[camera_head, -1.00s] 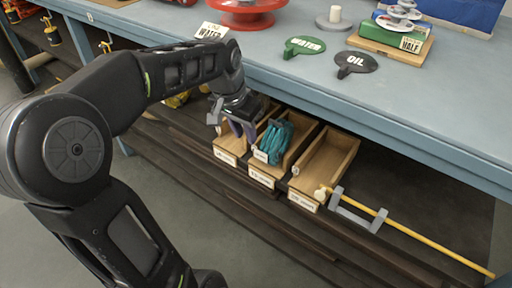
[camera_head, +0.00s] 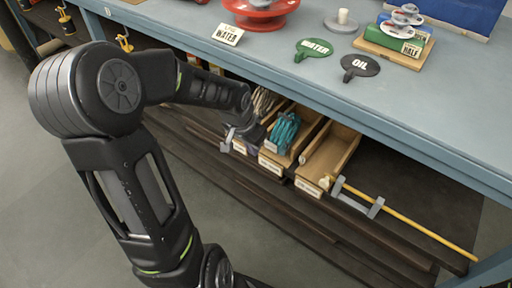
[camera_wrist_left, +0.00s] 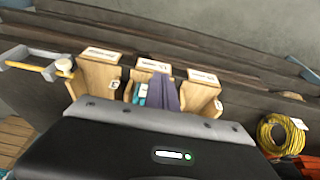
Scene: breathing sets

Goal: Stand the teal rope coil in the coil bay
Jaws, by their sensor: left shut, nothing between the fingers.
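The teal rope coil (camera_head: 284,131) sits in the middle of three wooden bins on the shelf under the bench. A bit of it also shows in the left wrist view (camera_wrist_left: 142,91), partly hidden behind my fingers. My left gripper (camera_head: 253,136) is shut and empty at the front of the left and middle bins, just left of the coil. Its purple-grey fingers show in the wrist view (camera_wrist_left: 166,94); I cannot tell whether they touch the coil. The bin labels are too small to read, so I cannot tell which is the coil bay.
The left bin holds a tan coil (camera_head: 264,101); the right bin (camera_head: 328,153) looks empty. A yellow rod (camera_head: 420,228) in a grey bracket lies to the right. The bench edge (camera_head: 330,103) overhangs the bins. A yellow coil (camera_wrist_left: 283,136) lies right in the wrist view.

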